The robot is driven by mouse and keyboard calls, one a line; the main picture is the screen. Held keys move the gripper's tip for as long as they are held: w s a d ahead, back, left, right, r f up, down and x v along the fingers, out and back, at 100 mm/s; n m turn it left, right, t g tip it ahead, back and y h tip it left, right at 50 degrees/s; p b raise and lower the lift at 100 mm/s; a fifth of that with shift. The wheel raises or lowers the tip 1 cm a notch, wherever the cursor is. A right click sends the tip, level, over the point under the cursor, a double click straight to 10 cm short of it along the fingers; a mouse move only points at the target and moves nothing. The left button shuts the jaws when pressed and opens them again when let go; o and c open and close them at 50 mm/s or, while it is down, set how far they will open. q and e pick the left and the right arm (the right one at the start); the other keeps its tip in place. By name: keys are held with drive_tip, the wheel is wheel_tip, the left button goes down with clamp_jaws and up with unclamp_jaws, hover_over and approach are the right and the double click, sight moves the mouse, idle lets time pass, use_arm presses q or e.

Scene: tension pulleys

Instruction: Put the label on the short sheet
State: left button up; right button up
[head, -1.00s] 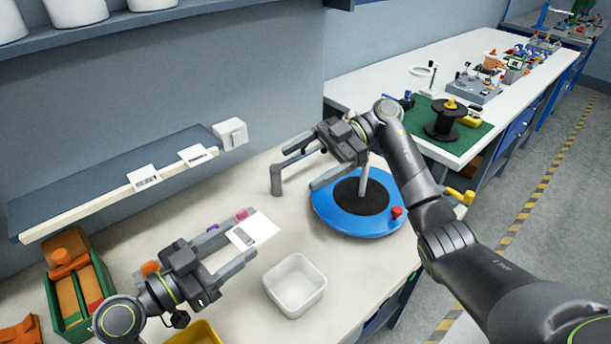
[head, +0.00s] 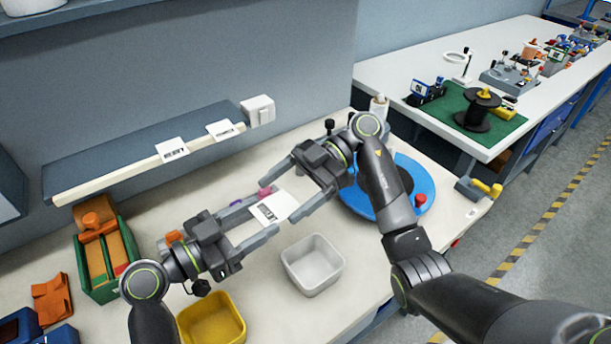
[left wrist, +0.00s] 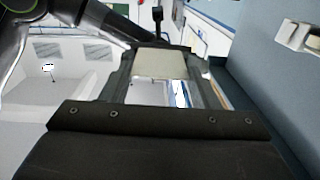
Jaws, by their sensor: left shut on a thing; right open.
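A white sheet (head: 285,203) with a dark printed patch is held level above the bench in my left gripper (head: 268,213), which is shut on it. In the left wrist view a pale flat piece (left wrist: 158,63) shows between the fingers. I cannot tell whether the patch is a separate label. My right gripper (head: 282,199) is open and empty, its two fingers reaching from the right to either side of the sheet's far end. Two white cards with dark print, a left one (head: 172,147) and a right one (head: 220,128), sit on the shelf's front edge.
A white bin (head: 313,264) and a yellow bin (head: 212,320) stand in front on the bench. A green box (head: 101,290) is at left. A blue round base (head: 428,183) is partly behind my right arm. The shelf (head: 140,155) overhangs the bench's back.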

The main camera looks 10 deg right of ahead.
drive_tip(key=shift+s+a+f, duration=0.2)
drive_tip(key=shift+s+a, duration=0.1)
drive_tip(key=shift+a, duration=0.25)
drive_tip(key=shift+w, duration=0.1)
drive_tip(key=c, duration=1)
use_arm(q)
drive_tip(key=o, duration=1)
use_arm(e)
drive_tip(key=shift+c, duration=0.4)
use_arm(q)
drive_tip(key=shift+o, duration=0.2)
